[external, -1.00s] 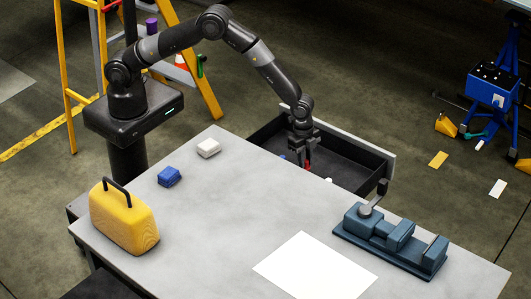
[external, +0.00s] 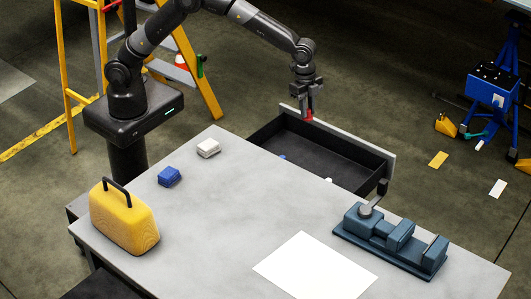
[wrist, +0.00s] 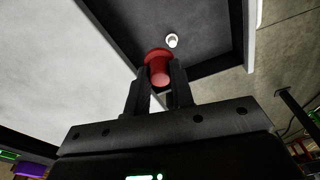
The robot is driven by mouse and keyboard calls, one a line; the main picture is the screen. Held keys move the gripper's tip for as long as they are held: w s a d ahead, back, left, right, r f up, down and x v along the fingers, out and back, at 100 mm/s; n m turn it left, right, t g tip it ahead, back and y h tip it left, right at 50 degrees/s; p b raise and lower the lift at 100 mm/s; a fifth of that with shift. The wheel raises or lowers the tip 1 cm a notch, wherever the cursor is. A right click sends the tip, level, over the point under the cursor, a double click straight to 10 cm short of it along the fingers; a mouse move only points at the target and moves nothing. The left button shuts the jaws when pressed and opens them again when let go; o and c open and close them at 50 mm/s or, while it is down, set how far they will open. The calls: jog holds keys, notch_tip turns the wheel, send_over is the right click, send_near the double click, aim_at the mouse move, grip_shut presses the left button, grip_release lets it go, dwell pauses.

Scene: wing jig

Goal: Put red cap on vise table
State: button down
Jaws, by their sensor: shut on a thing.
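The red cap (external: 308,115) is between the fingers of my gripper (external: 307,108), held in the air above the open drawer. In the wrist view the red cap (wrist: 159,66) sits between the two dark fingertips (wrist: 159,80), with a paler pinkish round end facing the camera. The grey table (external: 215,235) carries a blue vise (external: 392,238) at its right side. My gripper is behind and to the left of the vise, above table height.
The open black drawer (external: 343,172) juts from the table's far edge, with a small white thing (external: 328,180) and a blue thing (external: 282,157) partly visible in it. A white sheet (external: 315,268), yellow case (external: 124,222), blue block (external: 169,177) and white block (external: 208,148) lie on the table.

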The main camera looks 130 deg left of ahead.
jog(key=r, duration=0.5)
jog(key=shift+w+d+r, duration=0.15)
jog(key=shift+d, duration=0.15)
jog(key=w+d, duration=0.3)
jog(key=d, duration=0.8)
jog(key=w+d, duration=0.3)
jog(key=d, duration=0.8)
jog(key=s+d, duration=0.2)
jog(key=d, duration=2.6)
send_over(256, 228)
jog(key=s, duration=0.1)
jog(key=f, duration=1.1)
jog(key=shift+d+f, duration=0.25)
jog(key=shift+f, duration=0.1)
jog(key=shift+w+a+f, duration=0.3)
jog(key=shift+a+f, duration=0.05)
jog(key=shift+f, duration=1.95)
jog(key=shift+f, duration=0.1)
